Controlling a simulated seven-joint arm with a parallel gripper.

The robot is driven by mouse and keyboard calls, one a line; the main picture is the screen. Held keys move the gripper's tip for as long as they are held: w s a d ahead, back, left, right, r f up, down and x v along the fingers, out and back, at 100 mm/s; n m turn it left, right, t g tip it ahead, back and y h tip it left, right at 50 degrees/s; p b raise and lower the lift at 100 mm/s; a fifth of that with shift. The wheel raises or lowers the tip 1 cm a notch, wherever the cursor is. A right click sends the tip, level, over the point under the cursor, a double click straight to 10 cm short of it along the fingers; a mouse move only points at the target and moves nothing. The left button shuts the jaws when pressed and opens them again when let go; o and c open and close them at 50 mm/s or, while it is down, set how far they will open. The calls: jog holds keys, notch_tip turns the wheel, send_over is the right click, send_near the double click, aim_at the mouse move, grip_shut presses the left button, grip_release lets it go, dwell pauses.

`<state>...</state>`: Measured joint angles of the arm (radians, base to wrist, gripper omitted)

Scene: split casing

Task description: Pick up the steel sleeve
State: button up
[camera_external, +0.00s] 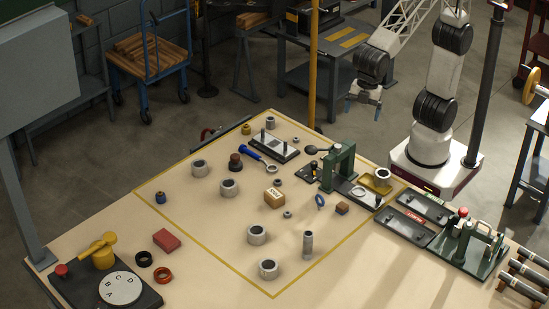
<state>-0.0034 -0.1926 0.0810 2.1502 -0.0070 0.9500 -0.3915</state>
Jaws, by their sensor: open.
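My gripper (363,109) hangs open and empty at the upper right, with its blue-tipped fingers apart, well above and behind the table's work area. A slim, upright grey metal tube (308,245) stands near the front right of the yellow-outlined area. Several wider grey hollow cylinders stand around it, including one at the front (268,270), one just left of the tube (257,235), and others further back (229,188) (199,168). A smaller grey one (270,123) is at the back. I cannot tell for certain which is the steel sleeve.
A green press-like frame (340,168) stands at the right edge of the outlined area. A cardboard-coloured block (274,198), a blue-handled tool (249,150) and a plate with two pins (275,147) lie inside. A green fixture (468,245) stands further right. The front left of the outlined area is mostly clear.

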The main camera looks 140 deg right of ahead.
jog(key=w+f+n, duration=0.2)
jog(key=w, duration=1)
jog(key=n+g, duration=0.2)
jog(key=n, duration=0.5)
send_over(268, 268)
jog(key=w+a, duration=0.2)
notch_tip(268, 268, down, 26)
jog(key=shift+s+d, duration=0.15)
jog(key=shift+f, duration=1.25)
jog(key=shift+f, duration=0.15)
jog(key=shift+f, duration=2.45)
